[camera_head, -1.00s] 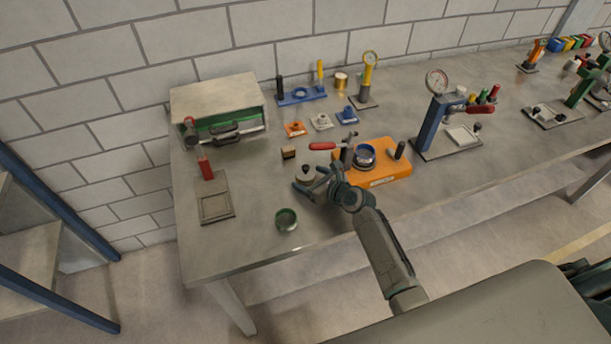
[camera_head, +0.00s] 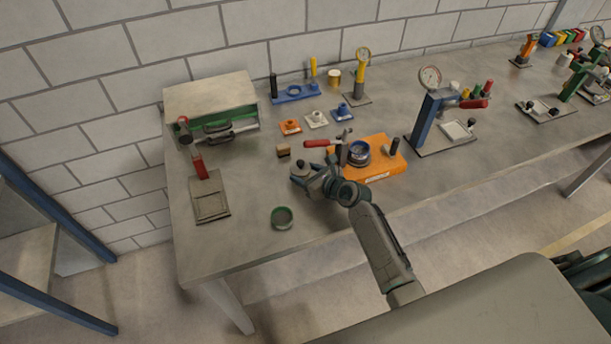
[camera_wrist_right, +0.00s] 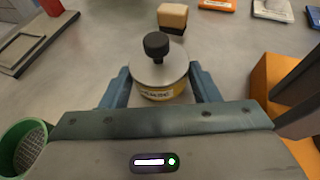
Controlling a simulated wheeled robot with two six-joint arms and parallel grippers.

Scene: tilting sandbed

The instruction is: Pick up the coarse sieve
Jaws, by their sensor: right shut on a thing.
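My right gripper (camera_wrist_right: 160,92) has its two blue fingers on either side of a round lidded pot (camera_wrist_right: 160,75) with a metal lid, a black knob and a yellow label. The label's lettering is partly hidden and blurred. The pot (camera_head: 300,170) also shows in the head view, partly covered by my right gripper (camera_head: 304,178), at or just over the table. A green-rimmed mesh sieve (camera_head: 282,217) stands apart on the table at the front. Its rim and mesh (camera_wrist_right: 22,143) show at lower left in the right wrist view. My left gripper is not in view.
An orange base (camera_head: 378,168) with a red-handled clamp stands right of the gripper. A grey plate with a red handle (camera_head: 209,201) lies left. The table's front edge is near the green sieve.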

